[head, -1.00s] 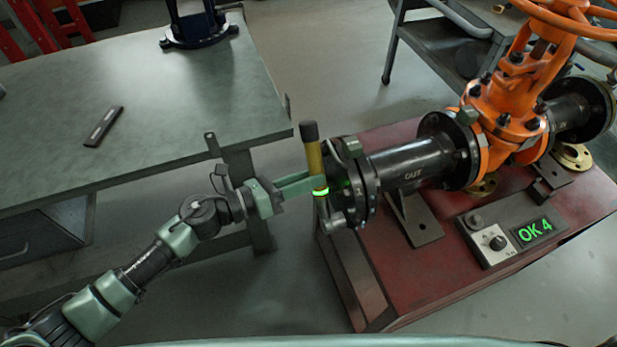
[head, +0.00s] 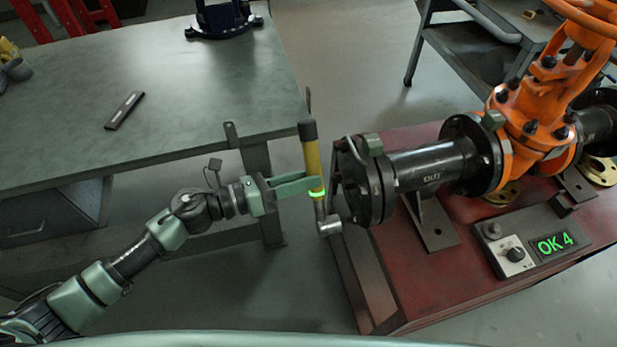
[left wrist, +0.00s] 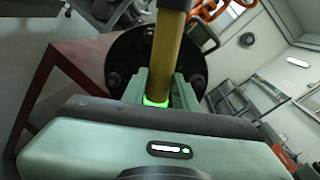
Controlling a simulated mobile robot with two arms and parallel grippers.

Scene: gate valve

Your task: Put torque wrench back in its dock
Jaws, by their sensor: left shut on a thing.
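The torque wrench (head: 312,158) has a yellow shaft, a black end on top, a glowing green ring and a steel head at the bottom. My left gripper (head: 314,184) is shut on its shaft near the green ring and holds it roughly upright, in the air. The wrench is just left of the black pipe flange (head: 368,180). The yellow shaft also shows in the left wrist view (left wrist: 168,55), between the green fingers, with the flange behind. I cannot make out a dock for the wrench. My right gripper is not in view.
A grey-green workbench (head: 200,100) stands at the left, with a dark flat bar (head: 124,110) on it. The red skid (head: 400,290) carries the orange valve (head: 540,115) and a control box (head: 520,245) reading "OK 4". Open floor lies between bench and skid.

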